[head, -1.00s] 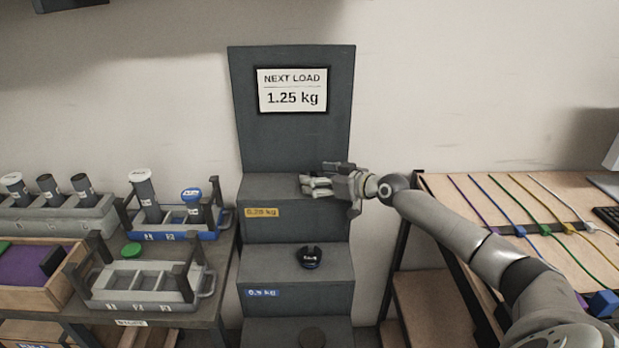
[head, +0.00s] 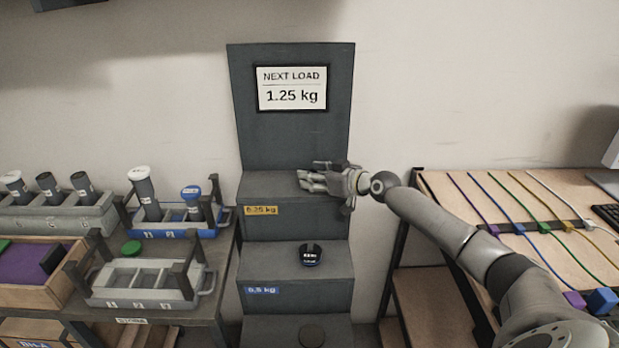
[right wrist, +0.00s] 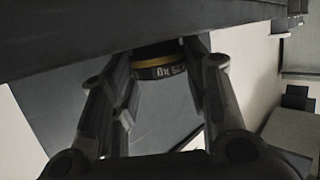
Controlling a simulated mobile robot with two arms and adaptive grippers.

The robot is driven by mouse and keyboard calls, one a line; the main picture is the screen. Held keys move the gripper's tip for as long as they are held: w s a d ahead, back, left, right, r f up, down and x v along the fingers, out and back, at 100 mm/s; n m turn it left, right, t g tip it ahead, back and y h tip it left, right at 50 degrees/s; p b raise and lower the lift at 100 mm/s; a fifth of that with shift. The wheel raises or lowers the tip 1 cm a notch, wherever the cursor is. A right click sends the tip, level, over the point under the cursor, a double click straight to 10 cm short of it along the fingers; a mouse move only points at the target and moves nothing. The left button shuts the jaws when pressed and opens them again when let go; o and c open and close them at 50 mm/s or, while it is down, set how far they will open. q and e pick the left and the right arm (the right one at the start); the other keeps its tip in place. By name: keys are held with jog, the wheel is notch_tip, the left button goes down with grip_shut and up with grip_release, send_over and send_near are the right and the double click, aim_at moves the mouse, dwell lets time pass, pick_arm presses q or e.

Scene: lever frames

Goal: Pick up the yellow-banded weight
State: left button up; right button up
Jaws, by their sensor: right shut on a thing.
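The yellow-banded weight (right wrist: 160,69) shows in the right wrist view as a dark round body with a yellow band and pale print, between the two fingers of my right gripper (right wrist: 163,62). The fingers are shut on it. In the head view my right gripper (head: 318,180) is at the top step of the dark grey stepped stand (head: 295,222), above the yellow label (head: 261,210). The weight is hidden there by the gripper. I cannot tell whether it still touches the step. My left gripper is not in view.
A black weight (head: 311,254) stands on the middle step, above a blue label (head: 261,290). Another dark weight (head: 312,336) is on the lowest step. A sign (head: 292,88) reads "NEXT LOAD 1.25 kg". A table with trays (head: 140,282) is left; a cable board (head: 480,200) is right.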

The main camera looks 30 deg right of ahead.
jog(key=shift+r, duration=0.15)
jog(key=shift+r, duration=0.5)
jog(key=shift+s+r+b, duration=0.2)
jog(key=shift+r+b, duration=0.1)
jog(key=shift+r, duration=0.95)
jog(key=s+a+r+b, duration=0.2)
jog(key=s+r, duration=0.7)
jog(key=s, duration=0.4)
jog(key=shift+s+a+r, duration=0.2)
jog(key=shift+a, duration=0.2)
